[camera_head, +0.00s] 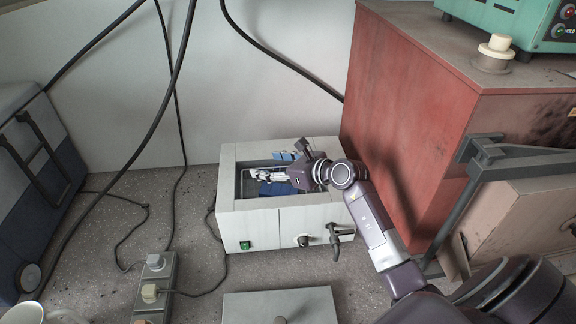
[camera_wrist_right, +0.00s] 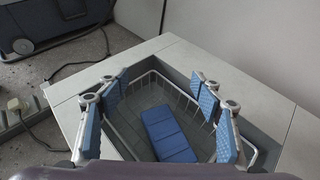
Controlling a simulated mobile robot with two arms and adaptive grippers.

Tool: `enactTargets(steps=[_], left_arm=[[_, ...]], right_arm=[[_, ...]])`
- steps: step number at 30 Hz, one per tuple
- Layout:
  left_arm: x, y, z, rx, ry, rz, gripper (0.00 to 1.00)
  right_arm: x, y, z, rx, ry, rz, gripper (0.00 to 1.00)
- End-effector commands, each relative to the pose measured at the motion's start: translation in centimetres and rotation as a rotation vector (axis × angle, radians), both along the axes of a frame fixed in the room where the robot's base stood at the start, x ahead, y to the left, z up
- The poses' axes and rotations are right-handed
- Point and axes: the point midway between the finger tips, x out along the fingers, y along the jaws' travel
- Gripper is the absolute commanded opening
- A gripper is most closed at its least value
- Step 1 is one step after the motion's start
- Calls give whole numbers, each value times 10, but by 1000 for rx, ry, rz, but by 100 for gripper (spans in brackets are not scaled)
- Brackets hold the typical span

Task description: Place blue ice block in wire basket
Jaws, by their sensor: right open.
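The blue ice block (camera_wrist_right: 167,135) lies flat on the floor inside the wire basket (camera_wrist_right: 155,73) in the right wrist view. The basket sits in the open well of a pale box. In the head view the blue block (camera_head: 277,188) shows partly under my right gripper (camera_head: 271,173), which covers much of the well. In the right wrist view my right gripper (camera_wrist_right: 163,88) is open. Its blue-padded fingers stand apart on the left and right, above the block and not touching it. My left gripper is not in view.
The pale box (camera_head: 258,226) has a green switch and a tap on its front. A grey lid (camera_head: 245,308) lies in front of it. A tall red cabinet (camera_head: 395,120) stands close on the right. A power strip (camera_head: 155,275) and cables lie at the left.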

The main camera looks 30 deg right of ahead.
Motion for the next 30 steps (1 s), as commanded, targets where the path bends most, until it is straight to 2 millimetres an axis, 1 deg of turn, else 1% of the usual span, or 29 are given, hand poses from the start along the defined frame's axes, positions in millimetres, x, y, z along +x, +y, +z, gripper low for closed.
enactTargets(steps=[1,5,9,15,21,25,30], left_arm=[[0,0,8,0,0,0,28],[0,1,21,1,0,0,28],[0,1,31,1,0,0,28],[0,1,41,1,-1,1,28],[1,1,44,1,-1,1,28],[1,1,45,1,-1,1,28],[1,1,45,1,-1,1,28]], right_arm=[[-6,-3,7,-2,1,-1,60],[-29,-10,17,-3,3,0,60],[-53,-19,27,-3,3,0,60],[-83,-29,39,-3,2,0,60],[-100,-35,46,-2,0,1,60],[-104,-37,48,-1,0,0,60],[-105,-37,48,-1,0,0,60]])
